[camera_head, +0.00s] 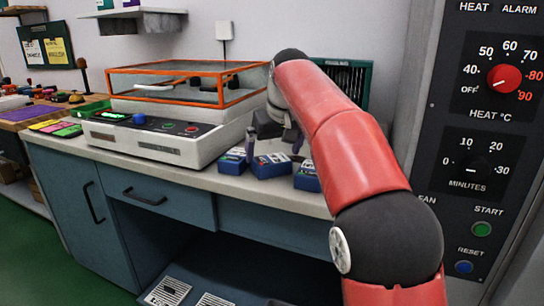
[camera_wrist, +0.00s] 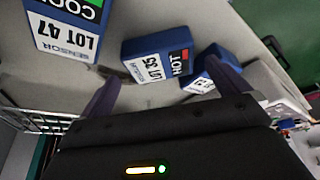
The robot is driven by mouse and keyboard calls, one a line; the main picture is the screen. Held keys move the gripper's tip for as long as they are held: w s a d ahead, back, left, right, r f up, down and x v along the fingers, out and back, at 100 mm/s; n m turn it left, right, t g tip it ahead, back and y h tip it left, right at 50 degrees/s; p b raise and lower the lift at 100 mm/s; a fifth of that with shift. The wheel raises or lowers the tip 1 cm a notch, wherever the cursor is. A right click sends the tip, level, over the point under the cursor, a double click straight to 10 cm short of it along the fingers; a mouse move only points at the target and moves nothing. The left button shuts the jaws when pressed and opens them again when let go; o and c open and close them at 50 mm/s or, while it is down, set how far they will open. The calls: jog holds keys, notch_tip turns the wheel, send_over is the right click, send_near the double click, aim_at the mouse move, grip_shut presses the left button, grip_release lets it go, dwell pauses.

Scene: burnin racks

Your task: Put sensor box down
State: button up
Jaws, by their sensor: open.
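Three blue sensor boxes with white labels stand on the counter in the head view: a left one (camera_head: 234,160), a middle one (camera_head: 271,166) and a right one (camera_head: 306,177). In the wrist view, the box marked LOT 35 HOT (camera_wrist: 157,55) lies between and beyond my fingertips. A box marked LOT 47 with a green COOL patch (camera_wrist: 65,27) is at the upper left. A third box (camera_wrist: 203,78) is partly hidden behind my right-hand finger. My gripper (camera_head: 274,140) is open and empty, just above the middle box; its fingers also show in the wrist view (camera_wrist: 163,88).
A bench unit with an orange-framed clear cover (camera_head: 185,85) stands left of the boxes. The light counter (camera_head: 235,187) has a narrow bare strip in front of them. A tall dark control panel (camera_head: 490,130) with dials closes off the right. Coloured items crowd the far left.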

jog(key=p+v, duration=0.1)
jog(key=v, duration=0.7)
jog(key=shift+r+p, duration=0.25)
jog(key=shift+p, duration=0.05)
jog(key=shift+d, duration=0.1)
